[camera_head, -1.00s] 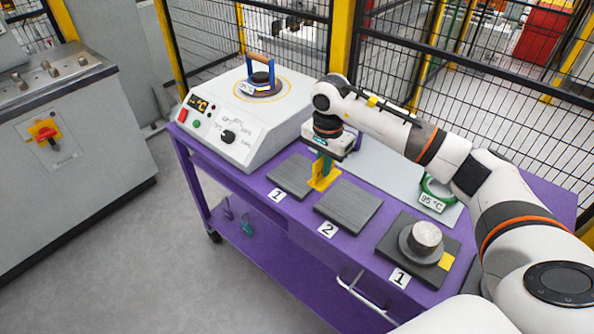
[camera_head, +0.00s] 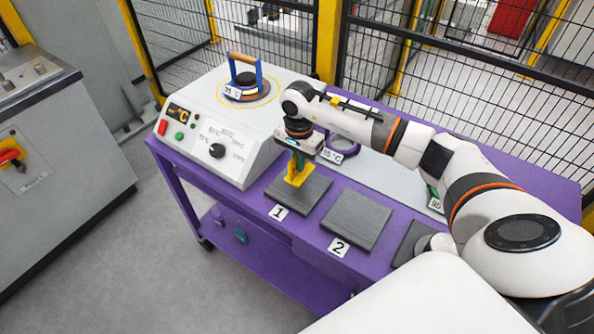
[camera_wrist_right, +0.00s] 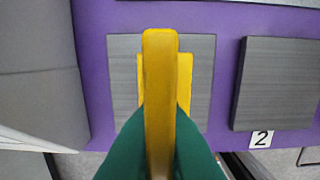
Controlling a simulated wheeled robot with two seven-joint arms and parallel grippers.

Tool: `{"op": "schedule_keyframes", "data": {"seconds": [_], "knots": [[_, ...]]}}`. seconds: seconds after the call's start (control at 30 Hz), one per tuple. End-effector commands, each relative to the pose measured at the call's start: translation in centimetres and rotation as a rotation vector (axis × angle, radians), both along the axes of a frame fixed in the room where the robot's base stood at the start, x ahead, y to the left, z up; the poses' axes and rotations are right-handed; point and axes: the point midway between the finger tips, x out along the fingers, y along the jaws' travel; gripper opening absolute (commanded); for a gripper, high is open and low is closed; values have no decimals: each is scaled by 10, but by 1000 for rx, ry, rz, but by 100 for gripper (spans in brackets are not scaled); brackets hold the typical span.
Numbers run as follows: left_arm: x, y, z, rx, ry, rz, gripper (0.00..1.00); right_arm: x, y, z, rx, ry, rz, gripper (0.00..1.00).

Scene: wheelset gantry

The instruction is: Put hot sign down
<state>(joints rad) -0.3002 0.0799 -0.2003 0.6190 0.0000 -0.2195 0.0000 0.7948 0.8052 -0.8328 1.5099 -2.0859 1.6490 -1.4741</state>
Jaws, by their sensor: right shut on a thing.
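The yellow hot sign (camera_head: 297,174) is held upright in my right gripper (camera_head: 298,158). The gripper's green fingers are shut on it from above. The sign is over the grey plate labelled 1 (camera_head: 313,195) beside the heater; I cannot tell whether its base touches the plate. In the right wrist view the sign (camera_wrist_right: 160,80) runs up between the green fingers (camera_wrist_right: 160,150), with its wider base against the grey plate behind it. My left gripper is not in view.
The white heater box (camera_head: 225,140) stands left of the arm, with a blue-framed, wooden-handled ring (camera_head: 246,78) on its hot plate. A plate labelled 2 (camera_head: 355,220) lies bare to the right. A purple ring tagged 95 °C (camera_head: 343,145) stands behind my gripper.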

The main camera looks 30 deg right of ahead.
Motion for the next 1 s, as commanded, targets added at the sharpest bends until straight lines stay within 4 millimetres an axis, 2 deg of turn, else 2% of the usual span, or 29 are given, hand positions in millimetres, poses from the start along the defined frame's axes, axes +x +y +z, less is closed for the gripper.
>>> {"op": "schedule_keyframes", "data": {"seconds": [0.17, 0.4, 0.77, 0.8, 0.9, 1.0], "knots": [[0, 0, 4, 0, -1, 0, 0, 0, 0, -13, 1, 0, 0, 0], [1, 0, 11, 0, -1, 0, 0, 0, 0, -44, 1, 2, 0, 0], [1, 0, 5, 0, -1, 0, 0, 1, 0, -50, -1, -1, 1, 0], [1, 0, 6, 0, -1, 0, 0, 1, 0, -49, -1, -1, 1, 10], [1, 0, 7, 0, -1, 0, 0, 0, 0, -49, 0, -1, 1, 27], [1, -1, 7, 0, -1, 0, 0, 0, 0, -49, 0, -1, 1, 29]]}}
